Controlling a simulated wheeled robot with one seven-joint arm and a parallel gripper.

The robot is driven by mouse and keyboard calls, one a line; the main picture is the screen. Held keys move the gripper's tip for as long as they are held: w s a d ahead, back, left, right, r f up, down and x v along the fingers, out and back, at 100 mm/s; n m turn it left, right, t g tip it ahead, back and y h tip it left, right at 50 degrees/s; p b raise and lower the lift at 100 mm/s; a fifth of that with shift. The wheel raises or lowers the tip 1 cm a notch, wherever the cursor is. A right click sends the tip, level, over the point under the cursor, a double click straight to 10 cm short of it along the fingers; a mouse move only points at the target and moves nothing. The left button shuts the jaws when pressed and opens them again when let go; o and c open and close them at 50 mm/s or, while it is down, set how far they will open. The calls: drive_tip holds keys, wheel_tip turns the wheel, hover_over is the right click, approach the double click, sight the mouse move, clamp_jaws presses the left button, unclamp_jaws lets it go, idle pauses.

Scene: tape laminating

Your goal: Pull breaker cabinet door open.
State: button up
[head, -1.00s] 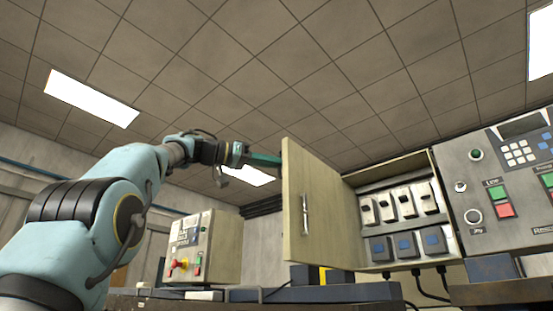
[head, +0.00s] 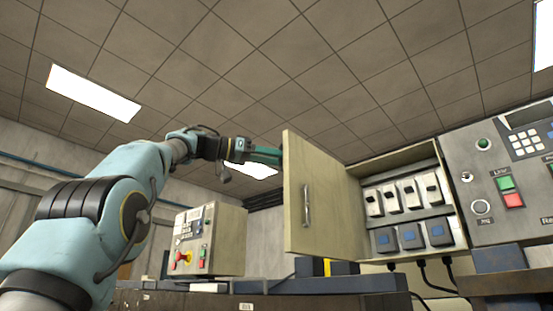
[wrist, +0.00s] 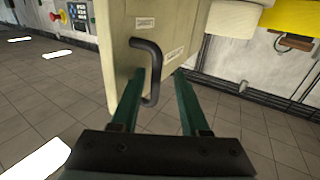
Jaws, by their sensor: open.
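The breaker cabinet door (head: 322,195) is beige and stands swung wide open, with its vertical metal handle (head: 306,205) on the face toward the left. Behind it the cabinet (head: 452,215) shows a row of switches above a row of blue-fronted breakers. My gripper (head: 268,155) is at the door's upper left edge in the head view; whether it touches the door is unclear. In the wrist view, the green fingers of my gripper (wrist: 158,85) are spread apart. Nothing is gripped.
A control box (head: 215,240) with a red knob stands on the bench at left. A grey panel (head: 510,185) with buttons and a keypad is right of the cabinet. Black cables hang below the cabinet.

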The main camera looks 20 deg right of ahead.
drive_tip(key=w+a+b, duration=0.1)
drive_tip(key=a+b, duration=0.1)
drive_tip(key=a, duration=0.8)
drive_tip(key=shift+a, duration=0.4)
drive_tip(key=shift+w, duration=0.1)
